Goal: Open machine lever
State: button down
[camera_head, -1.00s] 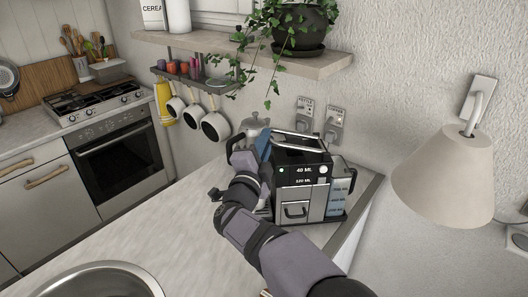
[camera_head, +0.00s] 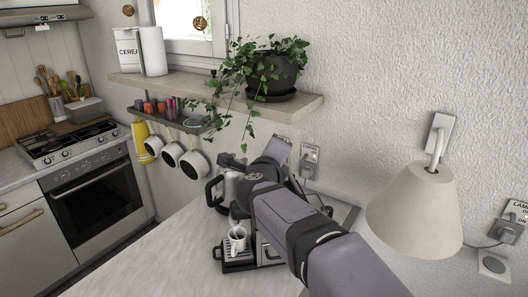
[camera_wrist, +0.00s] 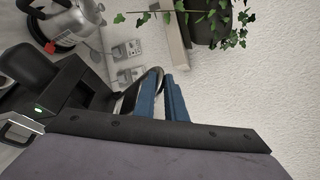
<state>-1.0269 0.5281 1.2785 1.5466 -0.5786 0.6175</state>
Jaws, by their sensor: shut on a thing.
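The coffee machine shows in the head view as a drip tray (camera_head: 240,260) and part of a metal front, with my arm hiding most of the rest. In the wrist view its black body (camera_wrist: 72,98) is at the left with a small green light. The machine lever (camera_wrist: 153,80), a dark curved bar, stands up from the machine at the blue fingers of my gripper (camera_wrist: 163,106). My gripper is shut on the lever, above the machine. Its fingertips are hidden in the head view.
A white cup (camera_head: 237,239) stands on the drip tray. A metal kettle (camera_head: 228,187) is behind, to the left. A shelf with a trailing plant (camera_head: 268,75) hangs above my gripper. A lamp (camera_head: 415,205) is at the right. The counter's left part is clear.

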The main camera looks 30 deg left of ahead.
jog(key=shift+w+d+r, duration=0.4)
jog(key=shift+w+d, duration=0.1)
jog(key=shift+d, duration=0.05)
jog(key=c, duration=2.1)
grip_release()
jog(key=shift+s+f, duration=0.1)
jog(key=shift+s+d, duration=0.2)
jog(key=shift+s, duration=0.3)
jog(key=shift+b+v, duration=1.45)
jog(key=shift+v, duration=1.6)
